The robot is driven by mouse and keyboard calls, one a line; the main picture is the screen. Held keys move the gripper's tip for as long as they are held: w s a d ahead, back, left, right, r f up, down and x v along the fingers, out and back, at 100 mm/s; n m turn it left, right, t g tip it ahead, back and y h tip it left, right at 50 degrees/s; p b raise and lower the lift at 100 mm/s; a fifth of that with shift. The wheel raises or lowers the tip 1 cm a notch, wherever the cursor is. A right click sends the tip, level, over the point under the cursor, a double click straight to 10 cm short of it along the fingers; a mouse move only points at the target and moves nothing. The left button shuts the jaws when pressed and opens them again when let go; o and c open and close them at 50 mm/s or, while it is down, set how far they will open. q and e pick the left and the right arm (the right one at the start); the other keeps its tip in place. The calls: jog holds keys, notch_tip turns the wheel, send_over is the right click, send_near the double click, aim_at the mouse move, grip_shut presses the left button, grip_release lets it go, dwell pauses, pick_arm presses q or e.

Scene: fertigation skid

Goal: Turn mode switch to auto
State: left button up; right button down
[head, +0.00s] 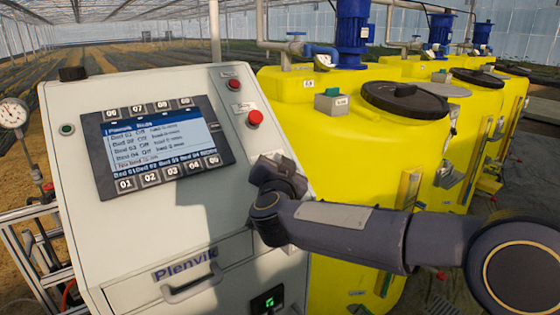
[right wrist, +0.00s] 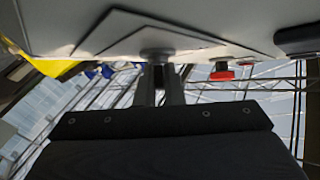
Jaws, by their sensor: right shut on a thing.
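The mode switch shows in the right wrist view as a small round grey knob (right wrist: 158,54) on a pale diamond-shaped plate. In the head view it is hidden behind my right gripper (head: 272,170), which is at the right side of the white control cabinet's sloped face (head: 85,210). In the right wrist view the two fingers of my right gripper (right wrist: 160,84) are close together, shut on the knob. The knob's pointer and markings cannot be read. My left gripper is in neither view.
A red button (head: 255,118) is just above my right gripper, with a smaller red one (head: 234,84) higher up. The display (head: 160,147) is to the left. Yellow tanks (head: 330,125) stand close on the right. A drawer handle (head: 190,290) is below.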

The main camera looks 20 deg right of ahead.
jog(key=c, duration=1.5)
grip_release()
jog(key=shift+c, duration=0.2)
jog(key=b+v, duration=0.1)
jog(key=v, duration=0.6)
jog(key=shift+s, duration=0.35)
jog(key=shift+a, duration=0.15)
